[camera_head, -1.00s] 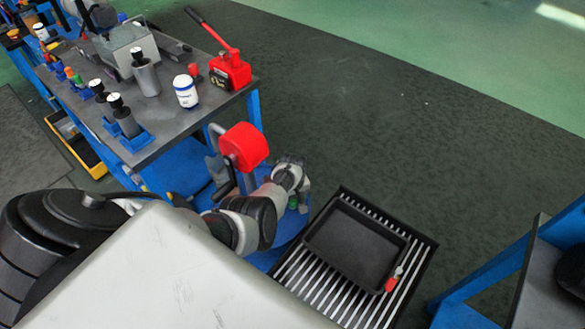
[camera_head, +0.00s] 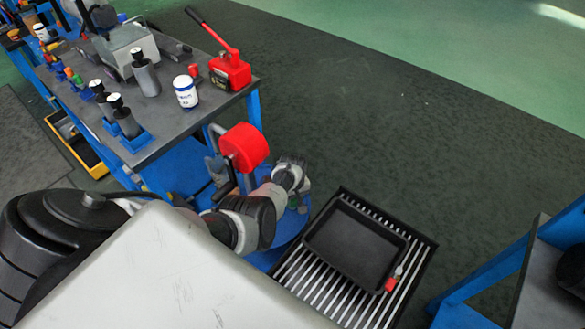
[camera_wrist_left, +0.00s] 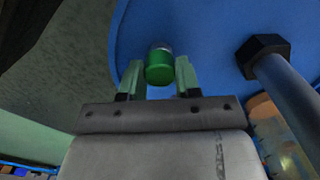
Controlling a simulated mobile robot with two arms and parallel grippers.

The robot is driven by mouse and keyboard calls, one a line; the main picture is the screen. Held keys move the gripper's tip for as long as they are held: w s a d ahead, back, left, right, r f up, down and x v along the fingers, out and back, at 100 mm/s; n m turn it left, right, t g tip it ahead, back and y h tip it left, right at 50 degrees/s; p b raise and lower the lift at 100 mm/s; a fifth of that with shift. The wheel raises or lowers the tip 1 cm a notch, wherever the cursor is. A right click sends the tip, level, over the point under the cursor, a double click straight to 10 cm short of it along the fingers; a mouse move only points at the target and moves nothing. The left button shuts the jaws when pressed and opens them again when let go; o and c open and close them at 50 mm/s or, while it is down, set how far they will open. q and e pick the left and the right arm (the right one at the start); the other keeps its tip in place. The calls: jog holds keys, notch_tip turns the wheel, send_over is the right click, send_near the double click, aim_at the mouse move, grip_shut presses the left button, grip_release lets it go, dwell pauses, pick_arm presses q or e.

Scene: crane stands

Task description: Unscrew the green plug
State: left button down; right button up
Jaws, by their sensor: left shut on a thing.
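The green plug (camera_wrist_left: 159,70) shows in the left wrist view between the two fingers of my left gripper (camera_wrist_left: 159,77). It has a grey metal upper end and lies against the blue round surface (camera_wrist_left: 210,45). My left gripper is shut on the plug. In the head view my left gripper (camera_head: 300,200) is low beside the blue base, and the plug is mostly hidden there. My right gripper is not in view.
A red cylinder (camera_head: 245,147) on a stand rises just left of my gripper. A black pan (camera_head: 357,246) lies on a slatted tray (camera_head: 300,283) to the right. A workbench (camera_head: 195,128) holds bottles and a red jack (camera_head: 230,70). A hex-headed post (camera_wrist_left: 285,90) is close to the right finger.

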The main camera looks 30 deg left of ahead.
pick_arm(q)
jog(key=shift+r, duration=0.1)
dwell(0.3)
jog(key=n, duration=0.5)
dwell(0.3)
jog(key=n, duration=0.5)
